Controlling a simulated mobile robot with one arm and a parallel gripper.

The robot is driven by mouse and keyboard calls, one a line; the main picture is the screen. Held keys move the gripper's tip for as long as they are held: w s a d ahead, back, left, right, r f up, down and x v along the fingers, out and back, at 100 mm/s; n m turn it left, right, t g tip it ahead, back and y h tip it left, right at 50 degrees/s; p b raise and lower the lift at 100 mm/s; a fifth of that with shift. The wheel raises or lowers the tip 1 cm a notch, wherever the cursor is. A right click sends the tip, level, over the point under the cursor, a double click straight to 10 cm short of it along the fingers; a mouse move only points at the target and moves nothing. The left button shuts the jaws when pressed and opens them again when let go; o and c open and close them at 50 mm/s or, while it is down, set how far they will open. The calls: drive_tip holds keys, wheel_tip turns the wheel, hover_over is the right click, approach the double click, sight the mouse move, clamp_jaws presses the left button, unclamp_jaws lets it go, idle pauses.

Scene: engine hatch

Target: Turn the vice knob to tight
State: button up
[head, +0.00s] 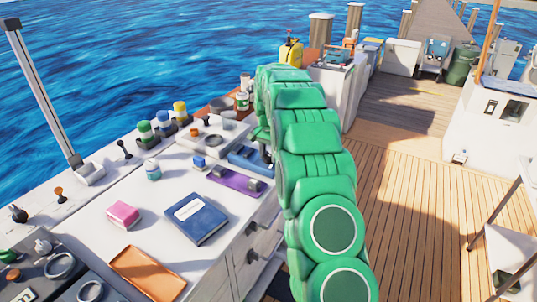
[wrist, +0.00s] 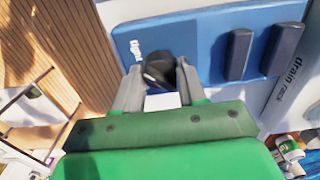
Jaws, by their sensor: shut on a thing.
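The black vice knob (wrist: 158,71) shows in the wrist view on a blue body (wrist: 204,42) with two dark upright blocks to its right. My gripper (wrist: 160,68) has one grey finger on each side of the knob and is shut on it. The knob's lower part is hidden by my gripper, and its turn position cannot be told. In the head view the blue body (head: 246,160) lies at the counter's right edge, and my green arm hides the knob and most of my gripper.
A purple piece (head: 233,183) with dark blocks, a blue book (head: 190,218), a pink block (head: 123,214) and an orange tray (head: 147,273) lie on the white counter. A surface marked "drain rack" (wrist: 288,88) adjoins the blue body. Open wooden deck (head: 410,200) lies to the right.

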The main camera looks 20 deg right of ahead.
sight(268, 153)
drive_tip(key=o, duration=1.1)
drive_tip(key=shift+c, duration=0.2)
drive_tip(key=shift+r, duration=0.15)
wheel_tip(268, 153, up, 6)
drive_tip(key=shift+w+r, duration=0.1)
drive_tip(key=shift+r, duration=0.7)
